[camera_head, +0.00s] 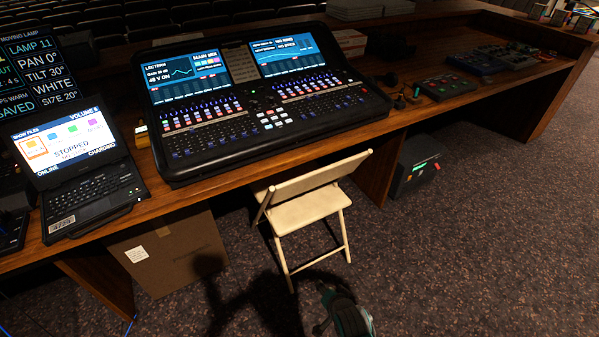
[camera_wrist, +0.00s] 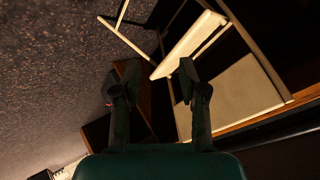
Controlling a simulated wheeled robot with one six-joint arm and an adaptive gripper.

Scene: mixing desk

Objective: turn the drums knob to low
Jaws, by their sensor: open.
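The mixing desk (camera_head: 262,138) stands on the wooden table, with two lit screens, rows of faders and many small controls. I cannot tell any control labelled drums at this size. A small dark box with knobs or buttons (camera_head: 446,87) sits on the table to the right of the mixing desk. My gripper (camera_head: 328,308) is low in front of the table, near the folding chair and apart from the controls. In the wrist view my gripper (camera_wrist: 158,78) shows two spread fingers with nothing between them. No knob shows in the wrist view.
A cream folding chair (camera_head: 305,212) stands before the table, close to my gripper; it also shows in the wrist view (camera_wrist: 238,98). A laptop (camera_head: 78,165) is at left, a cardboard box (camera_head: 180,255) below. The carpet (camera_head: 480,240) at right is clear.

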